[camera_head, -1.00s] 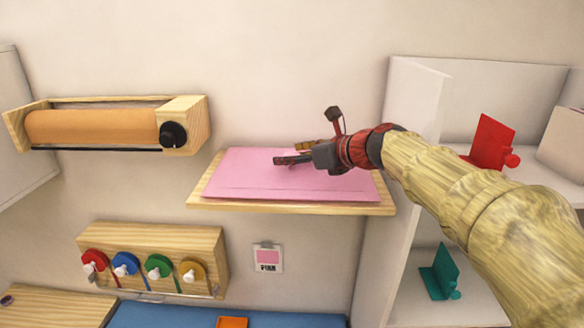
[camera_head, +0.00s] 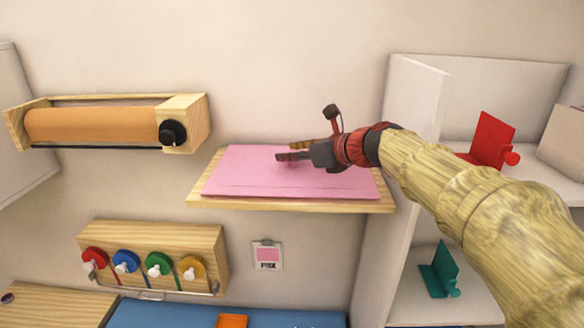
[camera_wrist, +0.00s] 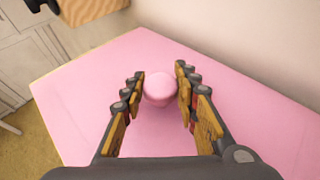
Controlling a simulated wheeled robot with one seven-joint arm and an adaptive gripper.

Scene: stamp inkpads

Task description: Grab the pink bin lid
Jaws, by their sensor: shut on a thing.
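The pink bin lid (camera_head: 240,175) is a wide flat pink panel at the wooden wall shelf (camera_head: 290,205) in the head view. It also fills much of the wrist view (camera_wrist: 90,85). A round pink knob (camera_wrist: 159,90) stands up from it. My gripper (camera_head: 287,152) reaches in from the right over the lid. In the wrist view its fingers lie on either side of the knob, shut on it. The fingers hide the knob in the head view. I cannot tell whether the lid still touches the shelf.
A paper roll holder (camera_head: 95,125) is on the wall at left. Below are a rack of coloured knobs (camera_head: 150,262) and a pink label (camera_head: 267,256). A white shelf unit (camera_head: 412,110) stands close at right with red (camera_head: 492,140) and teal (camera_head: 440,270) items.

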